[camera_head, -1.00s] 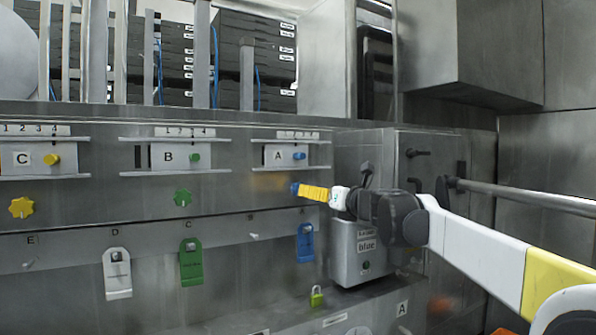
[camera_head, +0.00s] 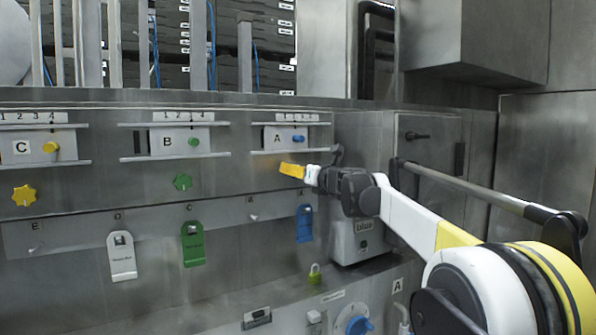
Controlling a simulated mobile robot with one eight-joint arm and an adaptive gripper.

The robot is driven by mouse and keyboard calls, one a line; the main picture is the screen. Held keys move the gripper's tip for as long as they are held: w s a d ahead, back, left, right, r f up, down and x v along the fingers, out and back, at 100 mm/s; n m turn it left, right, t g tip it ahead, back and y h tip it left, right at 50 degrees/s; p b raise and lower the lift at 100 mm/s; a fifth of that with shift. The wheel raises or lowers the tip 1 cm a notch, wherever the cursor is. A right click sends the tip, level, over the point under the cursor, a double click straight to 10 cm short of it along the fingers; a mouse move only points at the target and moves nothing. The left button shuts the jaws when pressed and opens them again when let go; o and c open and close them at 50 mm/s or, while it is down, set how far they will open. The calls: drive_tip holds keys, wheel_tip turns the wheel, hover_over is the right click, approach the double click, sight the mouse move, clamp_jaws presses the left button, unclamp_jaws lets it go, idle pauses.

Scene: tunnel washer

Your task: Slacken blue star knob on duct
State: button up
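The blue star knob on the duct is not visible now; the yellow fingers of my gripper (camera_head: 288,170) cover the spot on the grey panel below slider A where blue showed earlier. The fingers point left at the panel, and the view is too small to tell whether they touch or grip the knob. A yellow star knob (camera_head: 24,195) and a green star knob (camera_head: 182,182) sit in the same row to the left. Slider A (camera_head: 279,138), with a small blue knob (camera_head: 299,138), is just above my gripper.
A blue tag (camera_head: 305,224) hangs below my gripper, with a green tag (camera_head: 193,244) and a white tag (camera_head: 122,257) further left. A grey box labelled Blue (camera_head: 357,243) and a padlock (camera_head: 314,273) are close below. A blue dial (camera_head: 358,325) is at the bottom.

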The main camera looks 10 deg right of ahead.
drive_tip(key=shift+s, duration=0.1)
drive_tip(key=c, duration=1.2)
